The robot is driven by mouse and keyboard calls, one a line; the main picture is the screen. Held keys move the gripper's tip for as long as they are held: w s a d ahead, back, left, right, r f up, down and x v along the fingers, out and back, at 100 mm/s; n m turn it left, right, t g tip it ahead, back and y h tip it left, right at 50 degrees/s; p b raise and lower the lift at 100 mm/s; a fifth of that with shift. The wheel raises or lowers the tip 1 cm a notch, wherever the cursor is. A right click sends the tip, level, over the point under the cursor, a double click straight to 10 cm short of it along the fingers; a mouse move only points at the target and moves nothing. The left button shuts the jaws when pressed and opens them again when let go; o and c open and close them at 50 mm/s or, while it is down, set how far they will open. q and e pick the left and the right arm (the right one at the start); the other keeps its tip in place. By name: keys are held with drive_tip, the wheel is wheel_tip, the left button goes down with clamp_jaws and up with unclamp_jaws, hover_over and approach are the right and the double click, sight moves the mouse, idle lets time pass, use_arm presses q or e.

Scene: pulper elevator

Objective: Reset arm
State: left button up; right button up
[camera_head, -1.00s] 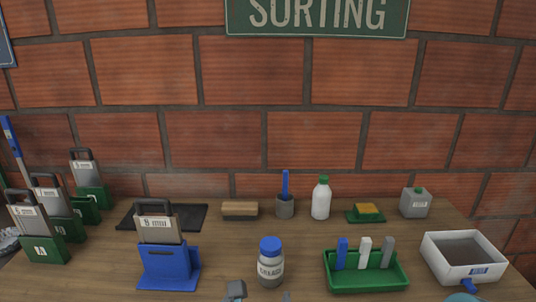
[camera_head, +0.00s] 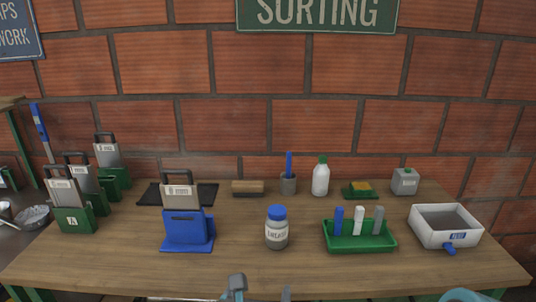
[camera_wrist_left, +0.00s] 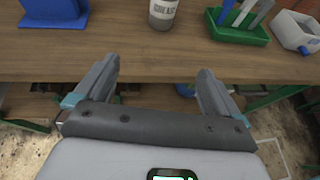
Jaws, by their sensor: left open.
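My left gripper (camera_head: 262,293) shows at the bottom middle of the head view, in front of the table's front edge. In the left wrist view my left gripper (camera_wrist_left: 155,85) is open, its two grey fingers wide apart with nothing between them. The fingertips point toward the table's front edge, and a lower shelf and the floor show below. My right gripper is not seen; only a small teal part of my body shows at the bottom right of the head view.
The wooden table (camera_head: 130,265) holds a blue holder (camera_head: 187,230), a grease jar (camera_head: 277,230), a green tray (camera_head: 355,246), a white box (camera_head: 430,238), a white bottle (camera_head: 320,178) and green-based screens (camera_head: 75,219) at left. The table's front strip is clear. A brick wall stands behind.

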use_arm(q)
drive_tip(key=w+a+f+n+g+y+p, duration=0.1)
drive_tip(key=w+a+f+g+y+p, duration=0.15)
drive_tip(key=a+f, duration=0.8)
drive_tip(key=s+a+f+m+g, duration=0.2)
drive_tip(key=s+f+m, duration=0.15)
drive_tip(key=f, duration=0.35)
drive_tip(key=s+a+f+m+g, duration=0.2)
drive_tip(key=s+a+f+g, duration=0.15)
drive_tip(key=f, duration=0.35)
drive_tip(key=s+d+f+m+g+h, duration=0.2)
drive_tip(key=s+m, duration=0.5)
drive_tip(key=m, duration=0.6)
drive_tip(key=s+d+f+m+g+h+p, duration=0.1)
drive_tip(key=s+f+m, duration=0.4)
drive_tip(key=m, duration=0.9)
drive_tip(key=s+d+g+h, duration=0.1)
drive_tip(key=s+d+g, duration=0.1)
drive_tip(key=shift+s+d+f, duration=0.2)
drive_tip(key=shift+s+d, duration=0.2)
drive_tip(key=shift+m, duration=0.25)
